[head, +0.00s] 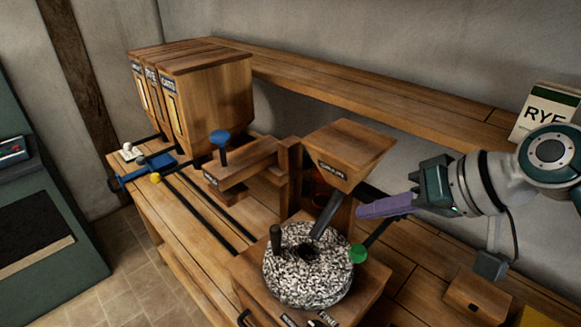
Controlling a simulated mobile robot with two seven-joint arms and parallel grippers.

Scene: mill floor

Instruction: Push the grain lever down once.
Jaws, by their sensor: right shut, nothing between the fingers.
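A black lever with a round green knob (357,253) sticks out beside the speckled millstone (300,280), under the wooden hopper (350,153). No readable label marks it as the grain lever. A blue mushroom-shaped knob (219,138) stands on a wooden block further left. My right gripper (362,211) reaches in from the right, its purple fingers shut and empty. In the picture its tips are above the green knob and below the hopper, with a gap to the knob. Whether the fingers touch the black rod is unclear. My left gripper is out of view.
Wooden bins (205,95) with name plates stand at the back left. Dark rails with a blue carriage (145,171) run along the bench. A RYE card (546,113) stands on the right of the shelf (370,95). A small wooden box (477,297) sits at lower right.

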